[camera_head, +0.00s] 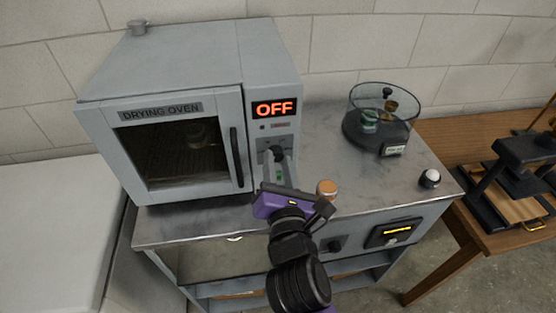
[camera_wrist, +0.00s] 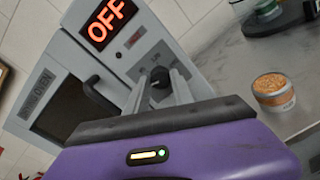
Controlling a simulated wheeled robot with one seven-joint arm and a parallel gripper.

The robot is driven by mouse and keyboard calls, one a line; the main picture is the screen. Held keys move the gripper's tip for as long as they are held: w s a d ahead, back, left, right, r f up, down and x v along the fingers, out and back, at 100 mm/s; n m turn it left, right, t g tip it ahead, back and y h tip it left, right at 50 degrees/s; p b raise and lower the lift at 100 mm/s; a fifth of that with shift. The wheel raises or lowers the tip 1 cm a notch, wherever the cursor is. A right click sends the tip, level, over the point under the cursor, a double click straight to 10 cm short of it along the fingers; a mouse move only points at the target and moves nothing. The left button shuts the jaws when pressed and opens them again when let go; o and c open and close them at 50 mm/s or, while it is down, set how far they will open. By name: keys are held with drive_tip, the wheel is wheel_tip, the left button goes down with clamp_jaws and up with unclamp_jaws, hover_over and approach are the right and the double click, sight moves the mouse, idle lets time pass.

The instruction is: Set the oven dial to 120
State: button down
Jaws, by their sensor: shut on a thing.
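The grey drying oven (camera_head: 165,110) stands on the bench with its door closed. Its red display (camera_head: 273,108) reads OFF, also in the wrist view (camera_wrist: 108,20). The black dial (camera_wrist: 159,77) is on the control panel below the display. My gripper (camera_head: 274,155) reaches up to the panel, and in the wrist view its two fingers (camera_wrist: 160,85) are on either side of the dial, shut on it. The dial's marks are too small or covered to read. In the head view the fingers partly hide the dial.
A jar with an orange-brown top (camera_head: 326,188) stands close to the right of my gripper. A glass desiccator (camera_head: 381,120) is at the back right of the bench, and a small white-and-black item (camera_head: 430,178) is near the right edge. A wooden table (camera_head: 460,215) with a press adjoins on the right.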

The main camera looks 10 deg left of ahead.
drive_tip(key=m+p, duration=0.1)
drive_tip(key=m, duration=0.3)
drive_tip(key=shift+d+m, duration=0.1)
drive_tip(key=shift+m, duration=0.2)
drive_tip(key=m, duration=0.5)
drive_tip(key=shift+g+y, duration=0.3)
drive_tip(key=m, duration=0.5)
drive_tip(key=shift+d+f+b, duration=0.1)
drive_tip(key=shift+f+b, duration=0.05)
drive_tip(key=shift+b, duration=0.15)
drive_tip(key=m+b, duration=0.1)
drive_tip(key=m, duration=0.3)
drive_tip(key=shift+m, duration=0.4)
drive_tip(key=c, duration=1.1)
unclamp_jaws()
drive_tip(key=shift+y, duration=0.4)
